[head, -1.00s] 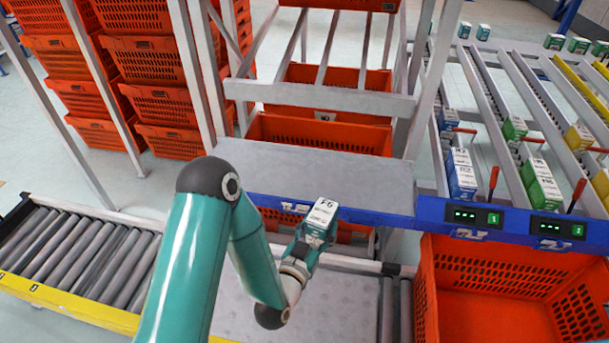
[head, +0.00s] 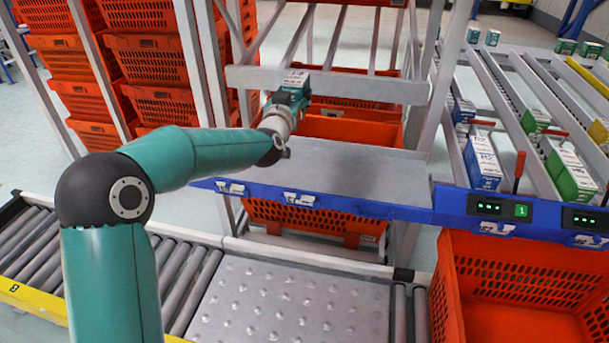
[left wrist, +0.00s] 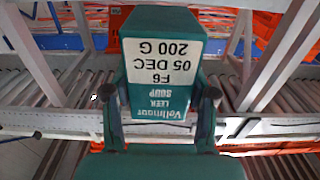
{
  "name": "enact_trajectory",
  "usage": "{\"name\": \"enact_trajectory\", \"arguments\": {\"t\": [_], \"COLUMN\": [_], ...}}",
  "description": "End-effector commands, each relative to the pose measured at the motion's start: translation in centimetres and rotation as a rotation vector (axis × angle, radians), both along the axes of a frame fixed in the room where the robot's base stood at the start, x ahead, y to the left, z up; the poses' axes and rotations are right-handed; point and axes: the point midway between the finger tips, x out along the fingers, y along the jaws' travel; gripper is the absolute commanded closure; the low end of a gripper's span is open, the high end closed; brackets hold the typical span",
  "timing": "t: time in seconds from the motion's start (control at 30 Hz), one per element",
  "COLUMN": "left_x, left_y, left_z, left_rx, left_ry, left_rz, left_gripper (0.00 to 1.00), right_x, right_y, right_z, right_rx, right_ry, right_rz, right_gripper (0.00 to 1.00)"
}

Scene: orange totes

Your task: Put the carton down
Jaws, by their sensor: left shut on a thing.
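The carton (head: 294,80) is teal with a white printed top. In the head view the carton appears over the back left of the grey shelf (head: 350,175), in front of the rack's crossbar. I cannot tell its exact height or whether it touches anything. My right gripper is not in view.
The grey shelf has a blue front edge and is bare. An orange tote (head: 455,310) stands at the lower right. Lanes to the right hold blue cartons (head: 482,165) and green cartons (head: 572,178). A roller conveyor (head: 185,275) runs along the front. Rack posts stand close by.

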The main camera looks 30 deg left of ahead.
Motion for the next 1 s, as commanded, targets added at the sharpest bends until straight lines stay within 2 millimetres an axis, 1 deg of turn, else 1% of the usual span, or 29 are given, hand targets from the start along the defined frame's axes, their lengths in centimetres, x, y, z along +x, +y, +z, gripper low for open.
{"name": "enact_trajectory", "arguments": {"t": [0.07, 0.17, 0.5, 0.6, 0.7, 0.87, 1.0], "left_x": [0.0, 0.0, 0.0, 0.0, 0.0, 0.0, -0.1], "left_y": [0.2, 0.2, 0.2, 0.2, 0.2, 0.2, 0.2], "left_z": [-0.3, -2.0, -11.0, -13.0, -14.3, -15.2, -16.7], "left_rx": [0.001, 0.002, 0.0, 0.002, 0.0, 0.001, 0.001], "left_ry": [0.001, 0.008, 0.008, 0.006, 0.004, 0.002, 0.004], "left_rz": [-0.001, -0.003, -0.002, -0.002, -0.002, -0.002, -0.001], "left_gripper": [0.95, 0.95, 0.95, 0.95, 0.95, 0.95, 0.95], "right_x": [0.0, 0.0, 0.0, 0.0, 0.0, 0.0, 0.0], "right_y": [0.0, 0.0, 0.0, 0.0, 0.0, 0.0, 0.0], "right_z": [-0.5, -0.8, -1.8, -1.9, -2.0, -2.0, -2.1], "right_rx": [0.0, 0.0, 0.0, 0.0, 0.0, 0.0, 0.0], "right_ry": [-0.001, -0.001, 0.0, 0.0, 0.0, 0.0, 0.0], "right_rz": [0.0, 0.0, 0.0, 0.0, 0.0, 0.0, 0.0], "right_gripper": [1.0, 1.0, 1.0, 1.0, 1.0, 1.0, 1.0]}}
